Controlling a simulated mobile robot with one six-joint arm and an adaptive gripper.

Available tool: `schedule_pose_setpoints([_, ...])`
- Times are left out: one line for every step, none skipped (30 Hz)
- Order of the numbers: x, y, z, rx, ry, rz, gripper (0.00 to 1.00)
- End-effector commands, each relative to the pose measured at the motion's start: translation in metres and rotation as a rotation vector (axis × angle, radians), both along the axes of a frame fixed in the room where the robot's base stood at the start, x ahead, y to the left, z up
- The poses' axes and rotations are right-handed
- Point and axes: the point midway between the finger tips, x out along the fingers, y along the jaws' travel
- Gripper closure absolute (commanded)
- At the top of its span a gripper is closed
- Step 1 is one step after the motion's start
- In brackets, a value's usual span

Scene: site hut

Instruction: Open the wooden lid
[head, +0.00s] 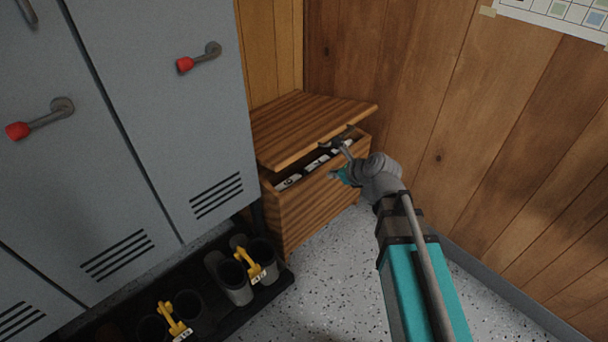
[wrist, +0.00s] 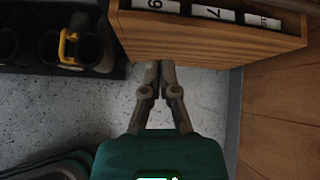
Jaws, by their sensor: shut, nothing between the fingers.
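The wooden lid (head: 310,125) belongs to a low wooden box (head: 315,205) in the corner beside the lockers. The lid is partly raised, with a gap along its front edge. White numbered labels (head: 289,182) show in the gap, and also in the wrist view (wrist: 213,12). My gripper (head: 338,143) is at the right part of the lid's front edge. I cannot tell whether it touches the lid. In the wrist view my gripper (wrist: 160,68) has its fingers together and empty, before the box's front (wrist: 210,42).
Grey lockers (head: 165,110) with red-tipped handles stand to the left. A dark tray (head: 275,283) with boots and yellow tagged items lies below them. A plank wall (head: 480,130) is close on the right. Speckled floor (head: 320,265) is clear before the box.

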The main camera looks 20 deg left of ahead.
Motion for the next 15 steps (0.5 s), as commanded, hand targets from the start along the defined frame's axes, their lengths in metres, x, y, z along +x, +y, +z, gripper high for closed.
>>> schedule_pose_setpoints([-0.001,0.008,-0.009,0.029,0.026,-0.025,1.00])
schedule_pose_setpoints([-0.002,0.012,-0.010,0.046,0.041,-0.039,1.00])
schedule_pose_setpoints([-0.003,0.017,-0.011,0.065,0.061,-0.055,1.00])
schedule_pose_setpoints([-0.003,0.019,-0.011,0.078,0.073,-0.066,1.00])
schedule_pose_setpoints([-0.003,0.021,-0.011,0.087,0.082,-0.075,1.00])
schedule_pose_setpoints([-0.004,0.023,-0.011,0.098,0.092,-0.085,1.00])
schedule_pose_setpoints([-0.004,0.025,-0.011,0.103,0.098,-0.090,1.00])
schedule_pose_setpoints([-0.004,0.025,-0.011,0.108,0.102,-0.094,1.00])
schedule_pose_setpoints([-0.004,0.026,-0.010,0.112,0.107,-0.098,1.00])
schedule_pose_setpoints([-0.004,0.026,-0.010,0.113,0.108,-0.099,1.00])
schedule_pose_setpoints([-0.004,0.026,-0.010,0.114,0.109,-0.100,1.00])
schedule_pose_setpoints([-0.004,0.026,-0.010,0.114,0.109,-0.100,1.00])
schedule_pose_setpoints([-0.004,0.026,-0.010,0.113,0.109,-0.100,1.00])
schedule_pose_setpoints([-0.004,0.026,-0.010,0.113,0.109,-0.100,1.00])
schedule_pose_setpoints([-0.004,0.026,-0.010,0.113,0.108,-0.099,1.00])
